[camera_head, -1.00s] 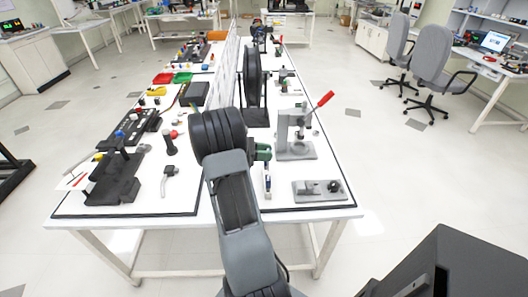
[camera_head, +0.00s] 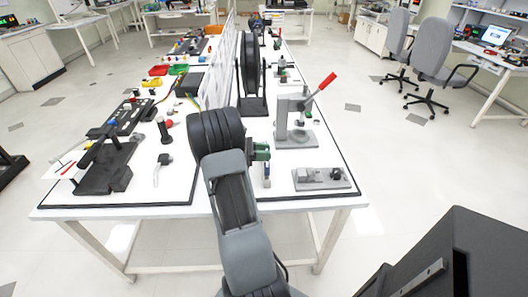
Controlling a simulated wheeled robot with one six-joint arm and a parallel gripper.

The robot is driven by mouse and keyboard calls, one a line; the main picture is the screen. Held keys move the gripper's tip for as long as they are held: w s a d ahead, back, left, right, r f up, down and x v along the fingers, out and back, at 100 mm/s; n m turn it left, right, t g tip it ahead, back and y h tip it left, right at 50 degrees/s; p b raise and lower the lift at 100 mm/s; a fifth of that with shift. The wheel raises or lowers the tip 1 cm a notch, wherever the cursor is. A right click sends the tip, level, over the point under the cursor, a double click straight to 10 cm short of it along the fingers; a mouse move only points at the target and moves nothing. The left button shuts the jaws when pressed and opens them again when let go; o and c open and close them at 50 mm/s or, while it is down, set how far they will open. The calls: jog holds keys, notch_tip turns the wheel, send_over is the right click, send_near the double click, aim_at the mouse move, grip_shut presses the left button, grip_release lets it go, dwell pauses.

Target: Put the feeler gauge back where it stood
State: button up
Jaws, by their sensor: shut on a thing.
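My gripper (camera_head: 260,152) is the green part at the end of my dark arm, over the near right half of the white table (camera_head: 218,197). My arm link hides much of it. A small slim piece with white, blue and orange parts, which looks like the feeler gauge (camera_head: 267,173), shows just below the jaws. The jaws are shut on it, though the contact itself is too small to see. I cannot tell whether its lower end touches the table.
A grey press (camera_head: 294,130) with a red lever stands right of my gripper. A low grey fixture (camera_head: 321,178) sits at the near right. A black wheel (camera_head: 250,65) stands behind, beside a white divider (camera_head: 222,65). Black fixtures (camera_head: 108,168) fill the left half.

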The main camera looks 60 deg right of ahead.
jog(key=shift+f, duration=0.6)
dwell(0.4)
jog(key=o, duration=1.1)
jog(key=shift+c, duration=0.2)
jog(key=shift+w, duration=0.15)
jog(key=v, duration=1.3)
jog(key=shift+w+a, duration=0.2)
jog(key=shift+w, duration=0.05)
